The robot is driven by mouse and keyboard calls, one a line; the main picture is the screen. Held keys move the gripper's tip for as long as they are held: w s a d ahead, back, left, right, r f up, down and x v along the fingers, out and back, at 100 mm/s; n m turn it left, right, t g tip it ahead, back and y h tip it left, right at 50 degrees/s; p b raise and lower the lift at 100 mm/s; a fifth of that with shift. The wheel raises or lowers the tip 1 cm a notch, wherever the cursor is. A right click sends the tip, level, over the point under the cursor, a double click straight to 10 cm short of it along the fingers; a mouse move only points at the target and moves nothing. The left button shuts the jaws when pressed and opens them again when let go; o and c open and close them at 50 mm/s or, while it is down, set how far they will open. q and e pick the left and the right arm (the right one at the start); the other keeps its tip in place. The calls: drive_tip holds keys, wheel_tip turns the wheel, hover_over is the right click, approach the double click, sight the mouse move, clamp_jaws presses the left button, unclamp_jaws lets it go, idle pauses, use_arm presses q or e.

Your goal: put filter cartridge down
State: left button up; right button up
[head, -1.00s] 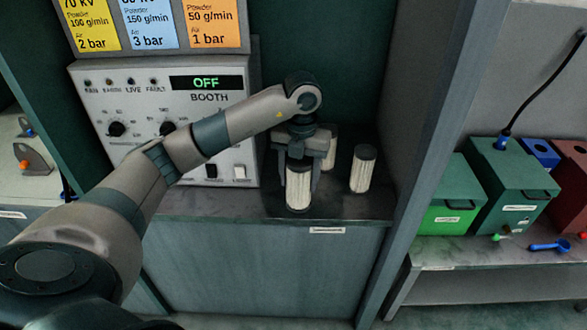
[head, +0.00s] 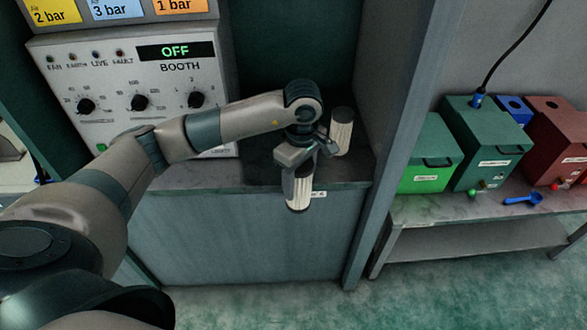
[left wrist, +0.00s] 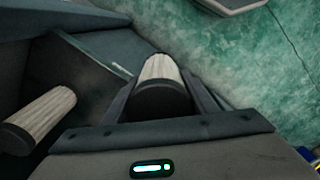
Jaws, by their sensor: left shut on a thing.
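My left gripper (head: 300,186) is shut on a pale, ribbed filter cartridge (head: 298,196) with dark ends. The held cartridge appears in front of the shelf's front edge, its lower end overlapping the cabinet front. Whether any of it is over the shelf top is hard to tell. In the left wrist view the same cartridge (left wrist: 160,72) sits between the two fingers. A second cartridge (head: 342,131) stands on the shelf behind and right of the gripper; the left wrist view also shows a loose cartridge (left wrist: 42,118) at left. My right gripper is not in view.
The booth control box (head: 130,95) stands on the shelf at left, reading OFF. A grey partition (head: 393,130) closes the shelf on the right. Beyond it, green (head: 430,150) and red (head: 555,140) boxes and a blue scoop (head: 523,199) are on a lower bench.

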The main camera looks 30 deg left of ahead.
sight(308, 201)
use_arm(q)
drive_tip(key=s+d+f+m, duration=0.1)
drive_tip(key=m, duration=0.3)
drive_tip(key=d+f+m, duration=0.1)
drive_tip(key=m, duration=0.3)
drive_tip(key=s+d+m, duration=0.1)
drive_tip(key=d+m, duration=0.1)
drive_tip(key=m, duration=0.1)
drive_tip(key=shift+s+f+m, duration=0.3)
drive_tip(key=shift+f+m, duration=0.1)
drive_tip(key=m, duration=0.2)
drive_tip(key=d+m, duration=0.1)
drive_tip(key=shift+s+f+m, duration=0.4)
drive_tip(key=shift+a, duration=0.1)
